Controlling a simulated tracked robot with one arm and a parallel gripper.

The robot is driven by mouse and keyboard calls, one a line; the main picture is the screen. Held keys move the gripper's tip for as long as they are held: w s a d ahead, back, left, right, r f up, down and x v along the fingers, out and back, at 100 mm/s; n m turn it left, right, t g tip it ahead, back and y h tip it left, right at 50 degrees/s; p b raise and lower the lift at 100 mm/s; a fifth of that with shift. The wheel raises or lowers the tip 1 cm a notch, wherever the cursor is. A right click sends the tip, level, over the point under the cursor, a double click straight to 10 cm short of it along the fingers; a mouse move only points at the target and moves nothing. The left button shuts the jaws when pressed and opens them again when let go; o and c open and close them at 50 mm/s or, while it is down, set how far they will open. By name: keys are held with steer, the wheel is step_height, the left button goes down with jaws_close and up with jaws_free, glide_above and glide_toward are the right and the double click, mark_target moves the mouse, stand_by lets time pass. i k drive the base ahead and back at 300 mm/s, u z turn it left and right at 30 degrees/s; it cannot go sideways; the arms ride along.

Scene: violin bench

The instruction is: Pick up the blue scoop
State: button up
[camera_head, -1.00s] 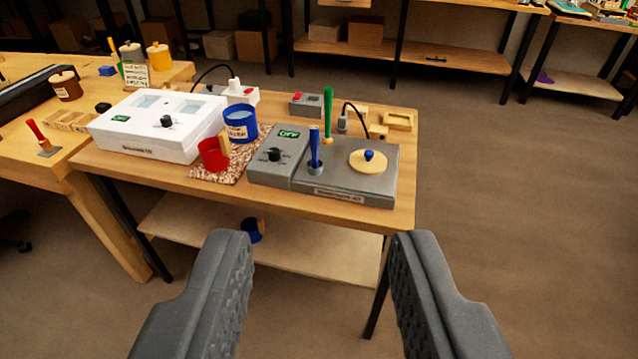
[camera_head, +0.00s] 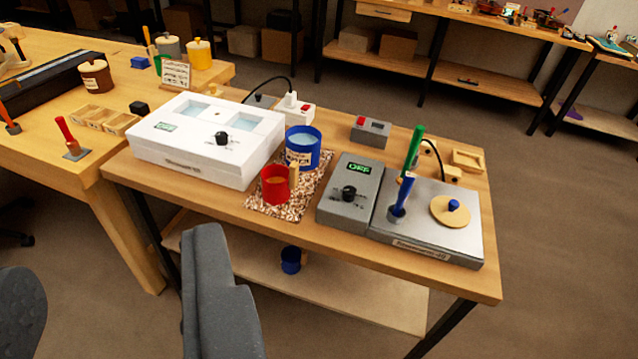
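The blue scoop (camera_head: 291,260), a small dark blue cup with a bit of wooden handle showing, sits on the lower shelf (camera_head: 345,295) under the wooden bench. The bench edge is just above it. My gripper (camera_head: 112,265) is open and empty at the lower left, its two dark grey fingers wide apart. The right finger is left of the scoop in the picture, apart from it. The left finger is partly cut off by the frame edge.
On the bench (camera_head: 400,270) stand a white box device (camera_head: 190,165), a red cup (camera_head: 272,190), a larger blue pot (camera_head: 303,150) and a grey device (camera_head: 440,225) with upright green and blue tools. Bench legs flank the shelf. The floor at right is clear.

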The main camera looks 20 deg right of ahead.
mark_target(396, 213)
steer(key=u, duration=0.1)
steer(key=i, duration=1)
steer(key=z, duration=0.35)
